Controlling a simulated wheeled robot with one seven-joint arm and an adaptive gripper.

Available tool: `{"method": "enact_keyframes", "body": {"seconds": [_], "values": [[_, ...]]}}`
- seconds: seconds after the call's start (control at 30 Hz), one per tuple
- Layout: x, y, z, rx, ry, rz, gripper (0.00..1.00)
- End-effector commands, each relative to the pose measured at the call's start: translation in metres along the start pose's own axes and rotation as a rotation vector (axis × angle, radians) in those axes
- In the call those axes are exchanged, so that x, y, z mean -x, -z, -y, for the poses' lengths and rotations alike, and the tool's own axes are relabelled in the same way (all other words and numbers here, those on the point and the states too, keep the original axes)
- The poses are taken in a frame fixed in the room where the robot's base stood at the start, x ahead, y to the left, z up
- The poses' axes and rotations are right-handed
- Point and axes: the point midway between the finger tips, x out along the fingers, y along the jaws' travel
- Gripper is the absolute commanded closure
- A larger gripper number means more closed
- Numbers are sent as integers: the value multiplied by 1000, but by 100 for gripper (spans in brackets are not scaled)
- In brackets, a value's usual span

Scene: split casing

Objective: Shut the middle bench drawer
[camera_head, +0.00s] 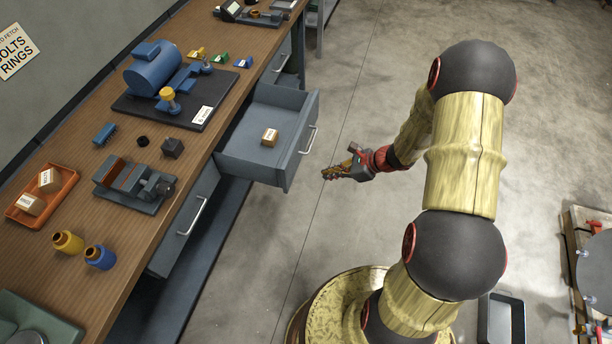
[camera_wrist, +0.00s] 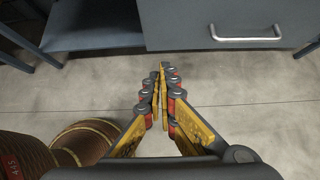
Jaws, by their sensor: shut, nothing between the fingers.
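The middle bench drawer (camera_head: 247,157) is grey and stands pulled out from the wooden bench in the head view. A small labelled box (camera_head: 270,137) lies inside it. Its front with a bar handle (camera_head: 308,139) faces right, towards my gripper (camera_head: 330,173). My gripper is shut and empty, a short way to the right of the drawer front and apart from it. In the wrist view my gripper (camera_wrist: 161,75) has its fingertips together, pointing at a grey drawer front (camera_wrist: 190,22) with a bar handle (camera_wrist: 245,35). A gap of floor shows between them.
The bench top (camera_head: 105,187) holds a blue machine (camera_head: 153,70) on a dark mat, a vise (camera_head: 133,184), an orange tray (camera_head: 70,183) and two small jars. Another drawer front (camera_head: 187,222) is nearer. The floor (camera_head: 355,55) right of the drawer is clear.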

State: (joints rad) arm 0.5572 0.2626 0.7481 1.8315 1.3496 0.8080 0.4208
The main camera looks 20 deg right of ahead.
Motion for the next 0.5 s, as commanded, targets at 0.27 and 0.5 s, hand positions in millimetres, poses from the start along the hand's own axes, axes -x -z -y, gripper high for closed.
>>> {"method": "enact_keyframes", "body": {"seconds": [0.27, 0.5], "values": [[-42, 2, -2, 3, -5, 0, 100], [-90, 2, -2, 5, -6, 0, 100]]}}
